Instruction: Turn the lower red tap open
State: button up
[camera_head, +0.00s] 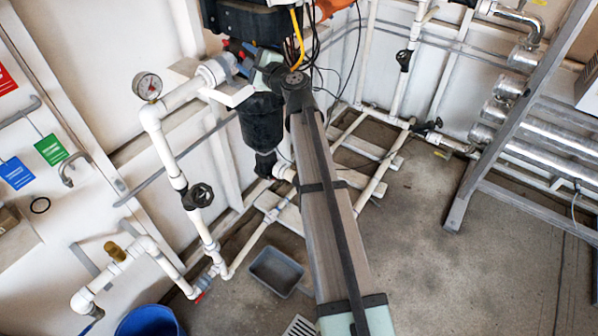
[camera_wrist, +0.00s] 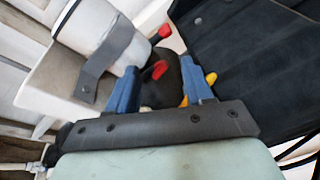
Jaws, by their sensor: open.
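In the wrist view two small red taps show: an upper one (camera_wrist: 165,31) and a lower one (camera_wrist: 159,70) on a rounded black body (camera_wrist: 174,85). My gripper (camera_wrist: 160,68) is open, with its blue fingers on either side of the lower red tap. I cannot tell whether either finger touches it. A yellow tap (camera_wrist: 211,77) sits just beyond the right finger. In the head view my gripper (camera_head: 251,60) is at the pipework above the black filter housing (camera_head: 262,122), and my arm hides part of this area.
White pipes (camera_head: 167,150) with a pressure gauge (camera_head: 147,86) stand at the left. Another red handle (camera_head: 199,296) is low on the floor pipework. A grey tray (camera_head: 275,271) and blue bucket (camera_head: 148,323) are on the floor. A metal frame (camera_head: 520,110) stands at the right.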

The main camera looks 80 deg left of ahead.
jog(key=m, duration=0.9)
jog(key=v, duration=1.4)
jog(key=w+d+f+n+t+h, duration=0.1)
jog(key=d+f+n+h, duration=0.3)
jog(key=f+n, duration=0.6)
jog(key=w+d+f+n+t+h, duration=0.1)
jog(key=d+f+n+t+h, duration=0.1)
jog(key=d+f+n+h, duration=0.2)
jog(key=shift+w+d+f+n+t, duration=0.25)
jog(key=shift+d+f+n, duration=1.55)
jog(key=shift+f+n, duration=1.85)
jog(key=shift+f, duration=0.15)
